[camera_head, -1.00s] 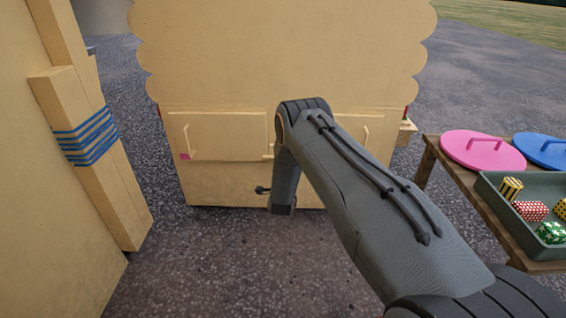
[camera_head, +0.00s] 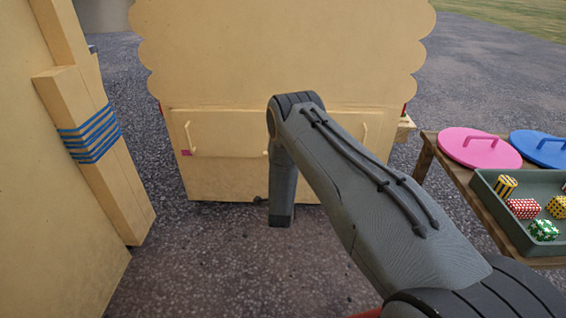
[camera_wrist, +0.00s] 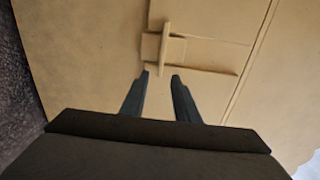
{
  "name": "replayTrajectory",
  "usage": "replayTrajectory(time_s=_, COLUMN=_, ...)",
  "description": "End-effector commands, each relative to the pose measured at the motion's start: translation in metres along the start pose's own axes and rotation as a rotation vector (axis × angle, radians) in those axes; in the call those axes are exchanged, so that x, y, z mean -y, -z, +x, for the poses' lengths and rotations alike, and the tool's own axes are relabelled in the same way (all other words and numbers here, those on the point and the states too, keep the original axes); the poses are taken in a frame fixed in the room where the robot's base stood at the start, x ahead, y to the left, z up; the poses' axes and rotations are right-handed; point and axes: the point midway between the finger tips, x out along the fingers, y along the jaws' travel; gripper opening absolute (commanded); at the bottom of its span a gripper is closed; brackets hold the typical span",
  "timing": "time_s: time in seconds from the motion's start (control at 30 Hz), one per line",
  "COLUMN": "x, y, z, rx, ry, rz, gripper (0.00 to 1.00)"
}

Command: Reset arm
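My arm reaches forward from the lower right of the head view and bends down in front of a cream-coloured cabinet or cart (camera_head: 230,182). My gripper (camera_wrist: 160,74) shows in the wrist view with its two dark fingers apart and nothing between them. Beyond the fingertips, the wrist view shows a cream panel with a raised handle-like bar (camera_wrist: 166,45). In the head view the gripper fingers are hidden behind my arm.
At right, a wooden table (camera_head: 455,172) holds a pink lid (camera_head: 470,155), a blue lid (camera_head: 535,155) and a green tray (camera_head: 510,222) with several colourful patterned pieces. A cream structure with blue bands (camera_head: 92,135) stands close at left. Dark paved ground is clear between.

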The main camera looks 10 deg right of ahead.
Motion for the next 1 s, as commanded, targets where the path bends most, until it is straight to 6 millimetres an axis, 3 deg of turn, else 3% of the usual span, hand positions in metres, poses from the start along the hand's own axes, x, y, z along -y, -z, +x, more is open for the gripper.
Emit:
replayTrajectory(time_s=0.57, x=0.003, y=-0.003, z=-0.005, rx=0.004, ry=-0.006, rz=-0.005, gripper=0.28)
replayTrajectory(time_s=0.67, x=0.013, y=-0.017, z=-0.002, rx=0.027, ry=-0.039, rz=-0.036, gripper=0.28)
replayTrajectory(time_s=0.8, x=0.040, y=-0.058, z=-0.003, rx=0.104, ry=-0.142, rz=-0.136, gripper=0.28)
replayTrajectory(time_s=1.0, x=0.083, y=-0.120, z=-0.032, rx=0.268, ry=-0.312, rz=-0.341, gripper=0.28)
